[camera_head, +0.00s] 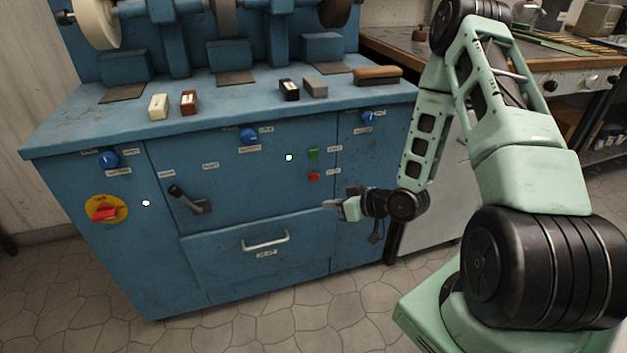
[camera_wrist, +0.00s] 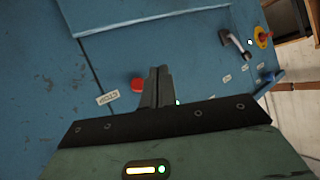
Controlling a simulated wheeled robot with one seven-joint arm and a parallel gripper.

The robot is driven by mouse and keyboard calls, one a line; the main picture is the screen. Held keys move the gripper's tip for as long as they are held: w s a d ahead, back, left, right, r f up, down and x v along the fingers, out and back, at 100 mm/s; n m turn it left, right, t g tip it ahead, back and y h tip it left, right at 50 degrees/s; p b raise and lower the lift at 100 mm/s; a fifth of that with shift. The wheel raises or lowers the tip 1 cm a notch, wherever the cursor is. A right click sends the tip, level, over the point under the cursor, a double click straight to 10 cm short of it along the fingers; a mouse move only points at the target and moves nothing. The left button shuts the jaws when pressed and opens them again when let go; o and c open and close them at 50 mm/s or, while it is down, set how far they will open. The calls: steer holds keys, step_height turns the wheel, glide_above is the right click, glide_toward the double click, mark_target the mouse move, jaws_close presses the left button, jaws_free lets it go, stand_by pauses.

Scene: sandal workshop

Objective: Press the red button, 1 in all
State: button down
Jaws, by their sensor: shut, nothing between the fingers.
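The red button (camera_head: 314,176) is on the front panel of the blue machine, just below a green button (camera_head: 313,154). In the wrist view the red button (camera_wrist: 138,84) shows immediately left of my fingers, beside a small label. My gripper (camera_head: 328,204) is in front of the panel, a little below and right of the red button in the head view. Its fingers (camera_wrist: 159,72) are shut together and empty, pointing toward the panel. I cannot tell how far the fingertips are from the panel; no contact with the button shows.
A black lever (camera_head: 190,200) and a red knob on a yellow disc (camera_head: 104,213) are to the left. A drawer handle (camera_head: 265,241) is below. Blue dials (camera_head: 249,136) line the panel's upper part. Small blocks and a brush (camera_head: 377,75) lie on the machine's top.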

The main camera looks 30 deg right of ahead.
steer(key=shift+w+d, duration=0.4)
steer(key=shift+w, duration=1)
steer(key=shift+w+d, duration=0.4)
steer(key=shift+w, duration=1)
steer(key=shift+w+d, duration=0.4)
steer(key=shift+w, duration=1)
steer(key=shift+w, duration=0.1)
steer(key=shift+w+d, duration=0.15)
steer(key=shift+w, duration=0.15)
steer(key=shift+w+d, duration=0.1)
steer(key=shift+w, duration=0.35)
steer(key=shift+s+p, duration=0.1)
steer(key=shift+p, duration=0.2)
steer(key=shift+s+a, duration=0.2)
steer(key=shift+s, duration=0.55)
steer(key=shift+s+a, duration=0.25)
steer(key=shift+s, duration=0.55)
steer(key=shift+s+a, duration=0.2)
steer(key=shift+s, duration=0.6)
steer(key=shift+s+a, duration=0.25)
steer(key=shift+s, duration=0.55)
steer(key=shift+a+r, duration=0.1)
